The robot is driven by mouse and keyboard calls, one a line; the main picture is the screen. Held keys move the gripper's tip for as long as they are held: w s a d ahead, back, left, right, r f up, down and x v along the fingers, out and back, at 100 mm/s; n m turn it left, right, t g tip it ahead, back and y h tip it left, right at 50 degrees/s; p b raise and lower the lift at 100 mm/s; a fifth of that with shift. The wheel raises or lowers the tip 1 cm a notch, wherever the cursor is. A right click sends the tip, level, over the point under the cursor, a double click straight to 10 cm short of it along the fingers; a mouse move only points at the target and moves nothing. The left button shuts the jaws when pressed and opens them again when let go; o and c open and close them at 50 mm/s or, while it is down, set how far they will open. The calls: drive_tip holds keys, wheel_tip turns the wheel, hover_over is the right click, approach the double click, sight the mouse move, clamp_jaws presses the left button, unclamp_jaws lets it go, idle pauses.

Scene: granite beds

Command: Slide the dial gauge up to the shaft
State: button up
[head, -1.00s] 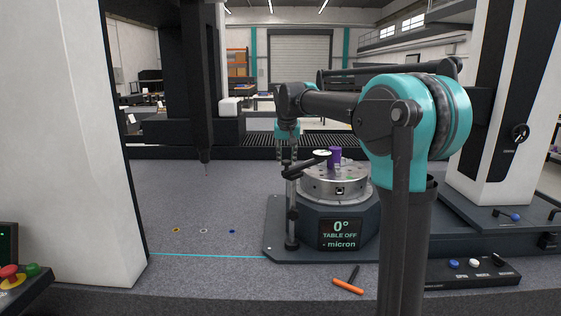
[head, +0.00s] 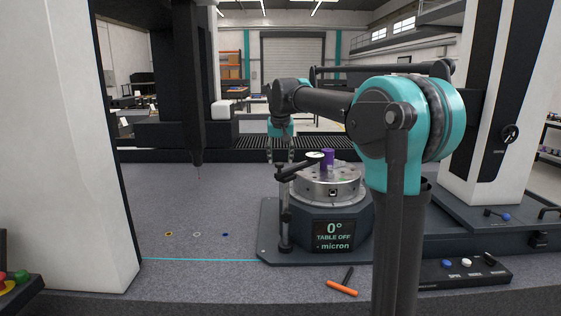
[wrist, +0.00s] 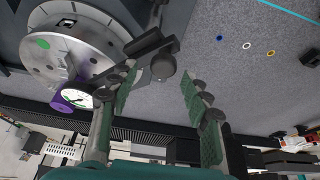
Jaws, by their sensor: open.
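The dial gauge (head: 314,157) has a round white face and sits on a dark arm of an upright stand (head: 285,222). The purple shaft (head: 327,158) stands upright on the round metal table, just right of the gauge in the head view. In the wrist view the gauge face (wrist: 77,98) overlaps the purple shaft (wrist: 60,103); whether they touch I cannot tell. My gripper (head: 280,154) is above the stand post, its fingers apart. In the wrist view the open gripper (wrist: 166,92) has the stand's dark knob (wrist: 163,67) between and beyond its fingers, with nothing gripped.
The metal rotary table (head: 330,184) rests on a dark base with a display (head: 334,235) reading 0° and TABLE OFF. An orange-handled tool (head: 342,288) lies in front. Coloured rings (head: 197,235) lie on the open granite at left. A button box (head: 465,270) is at right.

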drive_tip(key=v, duration=1)
drive_tip(key=shift+d, duration=0.1)
drive_tip(key=s+d+f, duration=0.5)
drive_tip(key=s+f, duration=0.5)
drive_tip(key=f, duration=0.3)
drive_tip(key=s+d+f, duration=0.4)
drive_tip(key=s+f, duration=0.7)
drive_tip(key=f, duration=0.3)
drive_tip(key=s+d+f, duration=0.5)
drive_tip(key=s+f, duration=0.6)
drive_tip(key=f, duration=0.3)
drive_tip(key=shift+d+f, duration=0.2)
drive_tip(key=shift+d, duration=0.1)
